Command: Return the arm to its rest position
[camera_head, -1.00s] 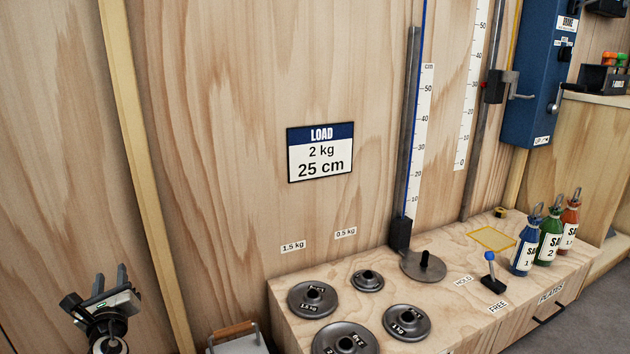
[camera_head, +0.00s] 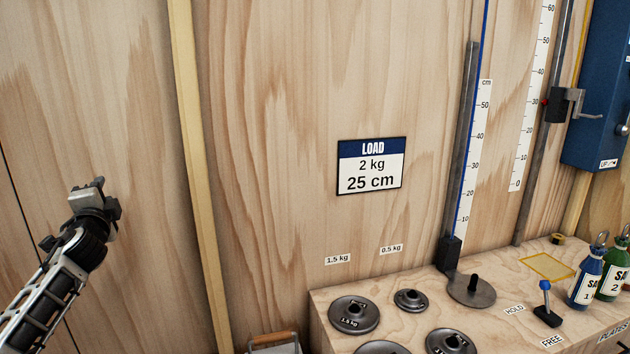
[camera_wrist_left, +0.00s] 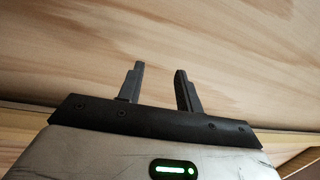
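My left gripper (camera_head: 94,198) is raised at the left of the head view, in front of the bare plywood wall. In the left wrist view its two fingers (camera_wrist_left: 160,90) stand apart with nothing between them, facing plain wood. The gripper is well to the left of the bench and touches nothing that I can see. My right gripper is not in view.
A wooden bench (camera_head: 400,318) at the lower right carries several weight plates (camera_head: 354,313), a small blue-knobbed lever (camera_head: 546,300) and bottles (camera_head: 586,275). A load sign (camera_head: 370,167) hangs on the wall. A wooden batten (camera_head: 200,180) runs down the wall beside my arm.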

